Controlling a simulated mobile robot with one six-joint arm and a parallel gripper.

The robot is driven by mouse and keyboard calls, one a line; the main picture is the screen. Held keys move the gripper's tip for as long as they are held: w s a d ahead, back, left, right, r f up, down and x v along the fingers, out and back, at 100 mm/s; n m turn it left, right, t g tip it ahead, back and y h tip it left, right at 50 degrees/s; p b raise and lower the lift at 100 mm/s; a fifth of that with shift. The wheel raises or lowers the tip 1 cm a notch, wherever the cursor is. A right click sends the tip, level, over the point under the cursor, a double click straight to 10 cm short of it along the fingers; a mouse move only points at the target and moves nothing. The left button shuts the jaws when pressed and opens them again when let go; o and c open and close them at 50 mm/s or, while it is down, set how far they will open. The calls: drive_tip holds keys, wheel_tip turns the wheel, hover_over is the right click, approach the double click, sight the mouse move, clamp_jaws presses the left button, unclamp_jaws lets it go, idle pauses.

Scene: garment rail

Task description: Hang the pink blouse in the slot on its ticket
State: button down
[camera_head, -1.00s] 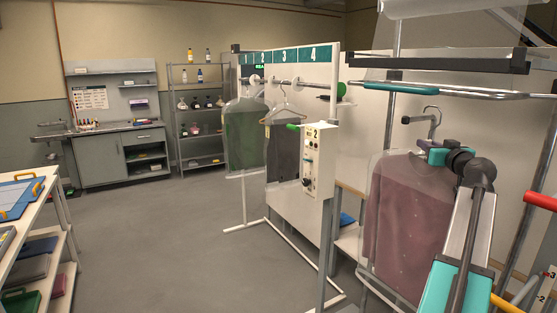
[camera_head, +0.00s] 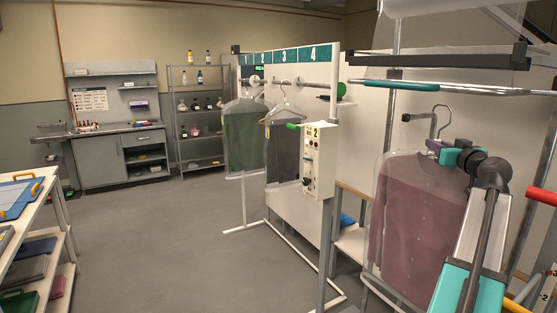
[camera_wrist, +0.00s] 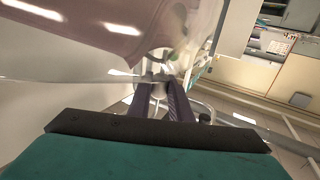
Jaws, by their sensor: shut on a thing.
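The pink blouse (camera_head: 418,232), in a clear cover on a hanger with a metal hook (camera_head: 440,118), hangs upright at the right of the head view. My gripper (camera_head: 442,148) is at the top of the cover, shut on the hanger just below the hook. In the wrist view the fingers (camera_wrist: 160,88) meet at the hanger, with the pink cloth (camera_wrist: 110,28) beyond. The rail (camera_head: 300,84) stands left of the blouse, under a board of numbered slots (camera_head: 286,56). No ticket can be read clearly on the blouse.
A green garment (camera_head: 245,138) and a dark garment (camera_head: 284,148) hang on the rail. A white control box marked 2 (camera_head: 319,160) stands at its near end. A teal-sleeved bar (camera_head: 400,85) runs above the blouse. The floor (camera_head: 170,235) at the left is open.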

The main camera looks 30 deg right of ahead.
drive_tip(key=w+a+f+n+t+y+p, duration=0.1)
drive_tip(key=w+a+n+y+p, duration=0.2)
drive_tip(key=a, duration=0.5)
drive_tip(key=w+a+f+n+t+y+p, duration=0.1)
drive_tip(key=a+n+y+p, duration=0.1)
drive_tip(key=a+y, duration=0.45)
drive_tip(key=w+a+f+n+y+b, duration=0.1)
drive_tip(key=w+a+f+n+y, duration=0.1)
drive_tip(key=w+a+f, duration=0.45)
drive_tip(key=w+a+f+n+g+y+b, duration=0.1)
drive_tip(key=w+a+f+n+y, duration=0.2)
drive_tip(key=a+f, duration=0.6)
drive_tip(key=w+a+f+n+y, duration=0.1)
drive_tip(key=w+a+f+y, duration=0.1)
drive_tip(key=w+a+f, duration=0.6)
drive_tip(key=a+f+n+g+y+b, duration=0.1)
drive_tip(key=a+f, duration=0.4)
drive_tip(key=a, duration=0.6)
drive_tip(key=a+f+n+g+y+b, duration=0.1)
drive_tip(key=a+f+n+g+y, duration=0.2)
drive_tip(key=a, duration=0.8)
drive_tip(key=s+a+f+n+g+y+b, duration=0.1)
drive_tip(key=a+f+g+y, duration=0.1)
drive_tip(key=a+f, duration=0.5)
drive_tip(key=a+y, duration=0.1)
drive_tip(key=a, duration=0.3)
drive_tip(key=shift+a+f+n, duration=0.2)
drive_tip(key=shift+f+n, duration=0.15)
drive_tip(key=shift+n, duration=0.05)
